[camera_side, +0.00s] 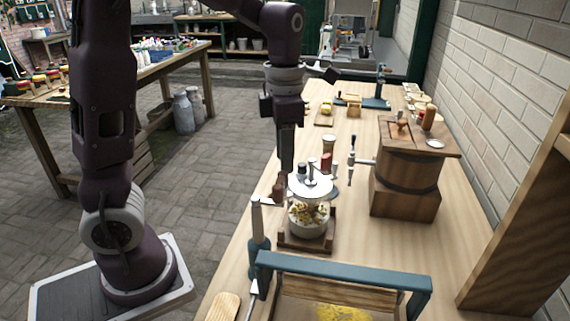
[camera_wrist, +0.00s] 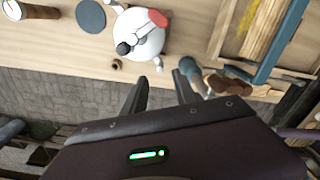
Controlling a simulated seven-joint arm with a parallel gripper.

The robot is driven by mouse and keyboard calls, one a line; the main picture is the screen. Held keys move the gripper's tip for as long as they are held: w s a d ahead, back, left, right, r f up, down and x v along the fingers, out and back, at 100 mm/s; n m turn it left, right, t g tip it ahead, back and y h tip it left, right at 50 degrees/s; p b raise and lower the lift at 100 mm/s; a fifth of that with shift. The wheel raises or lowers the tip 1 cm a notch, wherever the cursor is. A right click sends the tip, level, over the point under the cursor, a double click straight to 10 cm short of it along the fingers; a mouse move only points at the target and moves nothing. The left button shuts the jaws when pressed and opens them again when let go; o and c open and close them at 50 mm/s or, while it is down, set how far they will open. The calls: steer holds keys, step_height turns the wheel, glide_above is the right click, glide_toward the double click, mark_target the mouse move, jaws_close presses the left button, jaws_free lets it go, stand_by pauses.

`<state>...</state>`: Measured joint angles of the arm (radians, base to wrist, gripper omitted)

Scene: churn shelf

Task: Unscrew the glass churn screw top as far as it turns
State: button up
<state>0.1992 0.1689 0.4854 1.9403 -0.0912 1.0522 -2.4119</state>
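The glass churn (camera_side: 309,216) stands upright on a small wooden base on the bench, with colourful contents showing through its jar. Its pale round screw top (camera_side: 318,189) carries a thin upright post and crank parts. In the wrist view the top (camera_wrist: 138,24) is a white disc with a red piece and a dark knob (camera_wrist: 123,48) at its edge. My gripper (camera_wrist: 160,84) has its two fingers apart with nothing between them. In the side view my gripper (camera_side: 279,190) points down just left of the top; whether it touches is hard to tell, but the wrist view shows a gap.
A wooden barrel churn (camera_side: 404,185) stands right of the glass churn. A teal-framed press (camera_side: 342,267) stands in front. A teal upright tool (camera_side: 258,225) is close at the left, near the bench edge. Small jars stand behind the churn.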

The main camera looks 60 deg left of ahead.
mark_target(309, 175)
steer(key=shift+c, duration=0.6)
steer(key=shift+r+m, duration=0.2)
steer(key=shift+m, duration=0.7)
steer(key=c, duration=0.4)
steer(key=r+m+y, duration=0.1)
steer(key=m, duration=0.3)
steer(key=a+r+m+y, duration=0.1)
steer(key=m, duration=0.2)
steer(key=r+m+y, duration=0.1)
steer(key=m, duration=0.3)
steer(key=shift+w+a+r+m+t, duration=0.1)
steer(key=shift+a+r+m+t, duration=0.1)
steer(key=shift+a+m+t, duration=0.1)
jaws_close()
step_height(309, 175, down, 9)
steer(key=m, duration=0.2)
steer(key=shift+d+y, duration=0.15)
steer(key=shift+y, duration=0.25)
